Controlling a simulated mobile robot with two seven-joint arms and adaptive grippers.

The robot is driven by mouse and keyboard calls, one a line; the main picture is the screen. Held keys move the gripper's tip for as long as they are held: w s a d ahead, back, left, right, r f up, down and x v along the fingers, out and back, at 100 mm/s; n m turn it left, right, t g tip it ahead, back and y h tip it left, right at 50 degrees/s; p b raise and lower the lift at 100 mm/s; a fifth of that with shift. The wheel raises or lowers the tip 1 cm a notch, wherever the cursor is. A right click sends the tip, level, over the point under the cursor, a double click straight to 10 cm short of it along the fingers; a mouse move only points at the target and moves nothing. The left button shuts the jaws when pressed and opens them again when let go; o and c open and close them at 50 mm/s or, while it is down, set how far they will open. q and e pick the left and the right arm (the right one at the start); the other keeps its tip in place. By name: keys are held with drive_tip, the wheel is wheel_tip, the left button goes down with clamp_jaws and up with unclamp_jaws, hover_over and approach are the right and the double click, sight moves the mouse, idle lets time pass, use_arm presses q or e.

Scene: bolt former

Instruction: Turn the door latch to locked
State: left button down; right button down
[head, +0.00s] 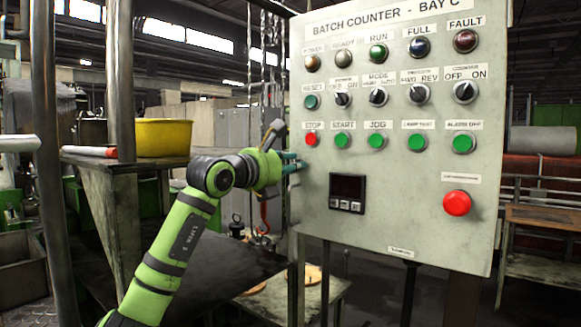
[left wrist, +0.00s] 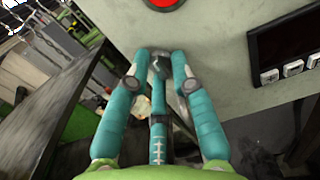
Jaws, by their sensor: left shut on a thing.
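The grey panel (head: 405,225) labelled "BATCH COUNTER - BAY C" stands upright on the right of the head view. My left gripper (head: 294,166) is at its left edge, just below the red STOP button (head: 311,139). In the left wrist view the teal fingers of my left gripper (left wrist: 160,58) are closed around a small grey metal latch (left wrist: 159,67) near the panel's edge. The fingers hide much of the latch, and I cannot tell which way it is turned. In the head view the latch is hidden by the gripper. My right gripper is in neither view.
The red STOP button (left wrist: 164,3) is just above the fingers. A black display (head: 347,192) is close on their right, and a red emergency button (head: 457,203) is farther right. A yellow bowl (head: 163,137) stands on a shelf behind my arm.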

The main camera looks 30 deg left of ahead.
use_arm(q)
drive_tip(key=shift+n, duration=0.5)
drive_tip(key=c, duration=1.1)
unclamp_jaws()
drive_tip(key=shift+o, duration=0.2)
drive_tip(key=shift+s, duration=0.1)
drive_tip(key=s, duration=1.1)
drive_tip(key=shift+s+a, duration=0.4)
drive_tip(key=shift+a, duration=0.05)
